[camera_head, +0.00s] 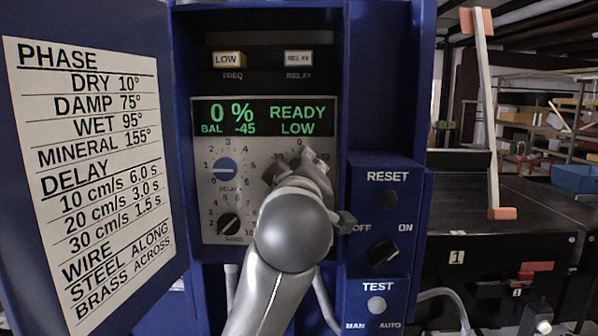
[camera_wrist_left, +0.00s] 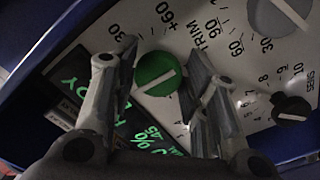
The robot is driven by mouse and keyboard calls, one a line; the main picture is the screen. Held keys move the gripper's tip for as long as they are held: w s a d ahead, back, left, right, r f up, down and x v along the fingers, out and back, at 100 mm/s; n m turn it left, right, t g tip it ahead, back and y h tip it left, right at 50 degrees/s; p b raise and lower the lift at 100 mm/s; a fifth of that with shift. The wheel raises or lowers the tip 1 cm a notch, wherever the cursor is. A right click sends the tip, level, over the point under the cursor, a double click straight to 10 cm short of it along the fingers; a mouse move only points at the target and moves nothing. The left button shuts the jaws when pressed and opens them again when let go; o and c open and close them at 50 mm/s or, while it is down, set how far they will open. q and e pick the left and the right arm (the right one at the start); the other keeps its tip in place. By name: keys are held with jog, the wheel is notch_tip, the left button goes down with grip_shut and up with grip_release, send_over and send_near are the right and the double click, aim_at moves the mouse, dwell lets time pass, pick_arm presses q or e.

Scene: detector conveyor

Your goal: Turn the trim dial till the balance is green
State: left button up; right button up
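The trim dial is a round green knob (camera_wrist_left: 157,73) with a white pointer line, beside the word TRIM in the left wrist view. In the head view it is mostly hidden behind my left gripper (camera_head: 297,165). My left gripper (camera_wrist_left: 165,62) is open, one finger on each side of the green knob. I cannot tell whether the fingers touch it. The display (camera_head: 264,117) reads 0 %, BAL -45, READY and LOW, all in green letters. My right gripper is not in view.
A grey dial (camera_wrist_left: 280,15) shows in the wrist view. The reset and switch box (camera_head: 386,215) juts out at right. An open door with a chart (camera_head: 90,170) stands at left.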

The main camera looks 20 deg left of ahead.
pick_arm(q)
jog(key=c, duration=0.4)
jog(key=shift+c, duration=0.5)
jog(key=shift+f+m, duration=0.15)
jog(key=shift+m, duration=0.25)
jog(key=m, duration=1.9)
jog(key=shift+m, duration=0.3)
